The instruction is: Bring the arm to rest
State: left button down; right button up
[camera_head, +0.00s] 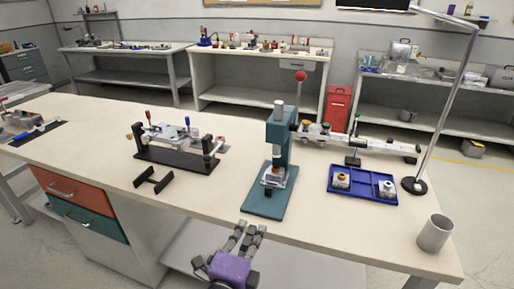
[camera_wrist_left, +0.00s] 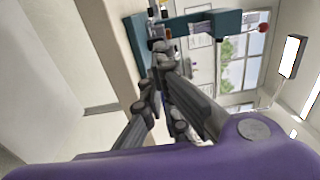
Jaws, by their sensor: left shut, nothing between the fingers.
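My left gripper (camera_head: 250,230) is purple with grey fingers. It is low at the front edge of the workbench, just in front of the teal press (camera_head: 278,145). Its fingers are together and hold nothing. In the left wrist view the closed fingertips (camera_wrist_left: 160,60) point toward the teal press (camera_wrist_left: 205,22), apart from it as far as I can tell. The press stands upright on its teal base plate, with a red ball on its lever and a small part under its ram. My right gripper is not in view.
Shelved benches stand behind.

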pick_arm(q)
jog(key=s+a+f+n+g+y+p, duration=0.25)
jog(key=s+a+f+n, duration=0.25)
jog(key=s+n, duration=0.25)
jog(key=s+a+f+n+g+y+p, duration=0.1)
jog(key=s+a+f+n+g+p, duration=0.2)
jog(key=s+f+n, duration=0.4)
jog(key=s+a+f+n+g+y+p, duration=0.1)
jog(key=s+a+n+p, duration=0.2)
jog(key=s, duration=0.8)
jog(key=s+a+n+g+p, duration=0.2)
jog(key=s+a, duration=0.4)
jog(key=s, duration=0.6)
jog(key=shift+s+a+f+n+y+p, duration=0.3)
jog(key=shift+n+p, duration=0.25)
jog(key=shift+n, duration=0.3)
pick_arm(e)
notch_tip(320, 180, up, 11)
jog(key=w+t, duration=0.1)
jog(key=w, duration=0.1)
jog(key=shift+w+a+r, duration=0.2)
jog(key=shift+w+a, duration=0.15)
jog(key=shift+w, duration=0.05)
pick_arm(q)
jog(key=shift+d, duration=0.1)
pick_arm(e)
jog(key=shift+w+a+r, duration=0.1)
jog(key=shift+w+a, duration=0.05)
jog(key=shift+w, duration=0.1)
